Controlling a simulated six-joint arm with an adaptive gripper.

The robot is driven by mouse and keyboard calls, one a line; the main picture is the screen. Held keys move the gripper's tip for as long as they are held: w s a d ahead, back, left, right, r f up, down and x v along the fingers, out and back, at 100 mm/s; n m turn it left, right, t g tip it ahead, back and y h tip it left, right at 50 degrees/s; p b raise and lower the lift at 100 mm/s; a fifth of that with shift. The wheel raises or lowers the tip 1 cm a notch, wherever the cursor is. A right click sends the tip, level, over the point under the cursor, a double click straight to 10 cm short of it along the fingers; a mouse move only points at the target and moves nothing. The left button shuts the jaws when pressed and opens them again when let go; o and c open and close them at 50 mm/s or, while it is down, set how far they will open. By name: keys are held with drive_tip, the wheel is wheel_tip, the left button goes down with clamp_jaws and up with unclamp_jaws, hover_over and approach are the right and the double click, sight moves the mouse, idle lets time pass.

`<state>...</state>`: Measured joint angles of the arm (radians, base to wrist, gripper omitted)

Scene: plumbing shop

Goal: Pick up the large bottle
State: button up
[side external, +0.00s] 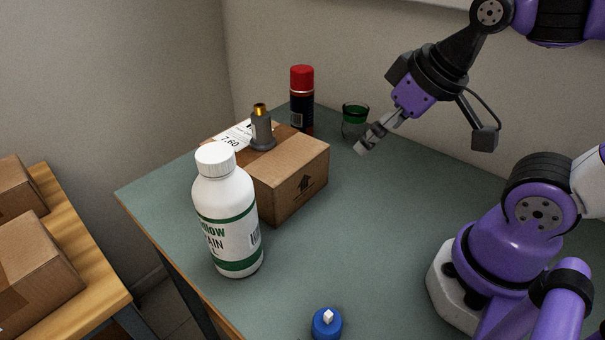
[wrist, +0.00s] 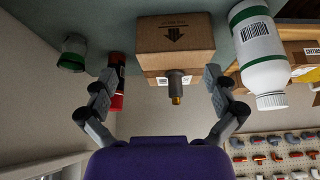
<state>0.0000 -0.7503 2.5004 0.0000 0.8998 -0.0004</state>
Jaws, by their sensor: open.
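The large bottle (side external: 228,215) is white with a white cap and a green-banded label. It stands upright near the left edge of the table in the side external view. In the wrist view the large bottle (wrist: 259,58) shows at the upper right, upside down in the picture, outside the right finger. My gripper (side external: 362,150) is raised above the back part of the table, well to the right of the bottle and apart from it. In the wrist view my gripper (wrist: 160,78) has its two fingers spread wide with nothing held between them.
A cardboard box (side external: 292,178) stands just behind the bottle, with a grey brass-tipped fitting (side external: 262,130) on top. A red-capped can (side external: 302,100) and a green glass (side external: 355,122) stand behind. A blue object (side external: 327,323) is at the front. The table (side external: 370,230) is clear in the middle.

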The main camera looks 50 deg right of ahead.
idle(0.4)
wheel_tip(320, 180, up, 10)
drive_tip(key=n+g, duration=0.5)
drive_tip(key=n, duration=2.4)
hover_over(215, 152)
drive_tip(key=d, duration=0.2)
drive_tip(key=shift+w+a+r, duration=0.15)
drive_tip(key=shift+w+a, duration=0.05)
drive_tip(key=shift+w, duration=0.05)
drive_tip(key=shift+a+f+n+g, duration=0.25)
drive_tip(key=shift+a+n, duration=0.2)
drive_tip(key=shift+n, duration=0.55)
drive_tip(key=shift+f, duration=2.35)
drive_tip(key=f, duration=0.5)
drive_tip(key=shift+s+a+f, duration=0.15)
drive_tip(key=shift+s+a, duration=0.1)
drive_tip(key=shift+a, duration=0.15)
drive_tip(key=c, duration=1.6)
